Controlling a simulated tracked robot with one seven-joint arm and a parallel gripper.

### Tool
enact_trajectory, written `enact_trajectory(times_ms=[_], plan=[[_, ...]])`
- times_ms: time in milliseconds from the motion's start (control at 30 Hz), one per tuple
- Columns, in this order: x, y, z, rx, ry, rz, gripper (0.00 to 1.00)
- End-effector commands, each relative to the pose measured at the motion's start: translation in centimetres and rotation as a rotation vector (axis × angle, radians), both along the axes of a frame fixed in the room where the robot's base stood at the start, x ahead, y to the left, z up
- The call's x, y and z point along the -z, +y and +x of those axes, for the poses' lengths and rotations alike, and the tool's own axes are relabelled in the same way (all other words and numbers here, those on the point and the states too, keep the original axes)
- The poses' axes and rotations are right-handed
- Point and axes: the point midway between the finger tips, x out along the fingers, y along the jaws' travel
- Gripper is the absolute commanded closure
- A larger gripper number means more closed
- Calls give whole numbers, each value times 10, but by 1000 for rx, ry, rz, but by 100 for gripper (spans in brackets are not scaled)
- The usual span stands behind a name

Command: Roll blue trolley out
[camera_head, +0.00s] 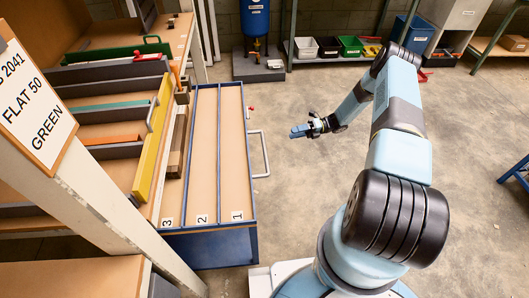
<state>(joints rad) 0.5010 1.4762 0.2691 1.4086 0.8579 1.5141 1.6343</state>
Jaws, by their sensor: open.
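The blue trolley (212,248) stands left of centre, partly inside the wooden rack. It is low, with blue sides and wooden lanes numbered 1, 2 and 3. A pale loop handle (265,153) sticks out from its right side. My gripper (295,131) is open and empty, to the right of the handle and apart from it in the picture. Its fingers point left toward the trolley. The exact gap and height between gripper and handle cannot be told. The trolley's left part is hidden by the rack and its bars.
The rack (90,200) holds yellow, green and grey bars, with a sign (30,100) on its post. A blue tank (254,18) stands behind. A shelf with bins (350,46) lines the back. A blue frame (516,172) is at the right edge. Open concrete floor lies around my arm.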

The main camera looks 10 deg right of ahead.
Motion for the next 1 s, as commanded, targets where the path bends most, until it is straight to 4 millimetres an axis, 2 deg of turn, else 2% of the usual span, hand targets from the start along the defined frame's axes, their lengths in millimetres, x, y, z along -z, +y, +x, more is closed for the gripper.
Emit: enact_trajectory(times_ms=[33, 200, 400, 533, 733, 1000], plan=[[15, 0, -4, 21, 40, 22, 56], [56, 3, -14, 82, 167, 90, 56], [90, 6, -25, 133, 276, 151, 56], [100, 7, -29, 150, 312, 173, 56], [102, 16, -30, 154, 326, 181, 56], [93, 57, -31, 153, 326, 182, 56]])
